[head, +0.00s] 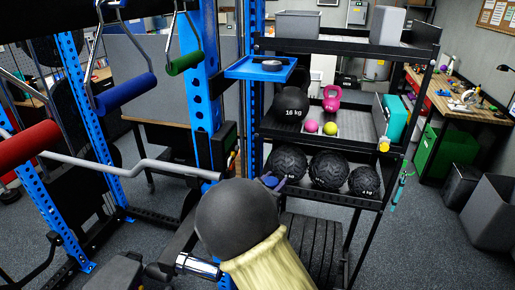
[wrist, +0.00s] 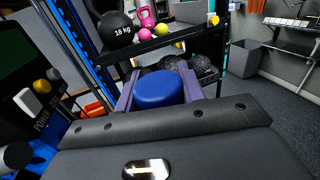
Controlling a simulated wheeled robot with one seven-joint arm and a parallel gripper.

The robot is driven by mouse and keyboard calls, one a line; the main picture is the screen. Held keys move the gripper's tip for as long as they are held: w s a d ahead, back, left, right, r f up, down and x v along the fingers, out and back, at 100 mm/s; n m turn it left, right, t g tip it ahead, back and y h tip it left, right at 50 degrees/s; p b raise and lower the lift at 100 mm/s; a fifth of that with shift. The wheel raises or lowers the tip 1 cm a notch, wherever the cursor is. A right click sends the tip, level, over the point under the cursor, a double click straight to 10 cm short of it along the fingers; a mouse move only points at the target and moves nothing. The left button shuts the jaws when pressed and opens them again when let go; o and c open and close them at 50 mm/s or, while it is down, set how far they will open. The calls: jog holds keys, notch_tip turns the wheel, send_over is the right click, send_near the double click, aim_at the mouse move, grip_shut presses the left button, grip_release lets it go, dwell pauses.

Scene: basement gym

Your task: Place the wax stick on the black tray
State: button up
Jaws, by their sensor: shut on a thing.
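My gripper (wrist: 156,88) is shut on a blue, round-ended thing (wrist: 157,91), which I take to be the wax stick. Only its broad blue end shows between the two purple fingers; the rest is hidden. In the head view my gripper (head: 272,181) is mostly hidden behind my own arm, in front of the shelf rack, with a little blue showing. No black tray is clearly recognisable. A small dark dish-like thing (head: 272,65) lies on a blue shelf plate (head: 240,70) at the upper middle; I cannot tell whether it is the tray.
A black shelf rack (head: 350,50) holds several medicine balls, a pink kettlebell (head: 332,98) and grey bins. Blue rack uprights (head: 201,90) and a grey bar (head: 130,166) stand left. A workbench (head: 455,95) is at right. Open floor lies at the lower right.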

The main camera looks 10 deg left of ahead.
jog(key=s+d+f+n+y+b, duration=0.1)
jog(key=d+f, duration=0.3)
jog(key=f, duration=0.3)
jog(key=d+f+t+y, duration=0.1)
jog(key=d+f, duration=0.3)
jog(key=f, duration=0.3)
jog(key=s+d+f+n+y+b, duration=0.1)
jog(key=d+f, duration=0.3)
jog(key=f, duration=0.3)
jog(key=s+d+f+n+y+b, duration=0.1)
jog(key=s+d+f+y, duration=0.1)
jog(key=s+d+f, duration=0.2)
jog(key=s+d+f+n+y+b, duration=0.1)
jog(key=s+d+f, duration=0.3)
jog(key=d+f, duration=0.4)
notch_tip(320, 180, down, 4)
jog(key=shift+s+r+y, duration=0.1)
jog(key=shift+s+y, duration=0.3)
jog(key=shift+d, duration=0.1)
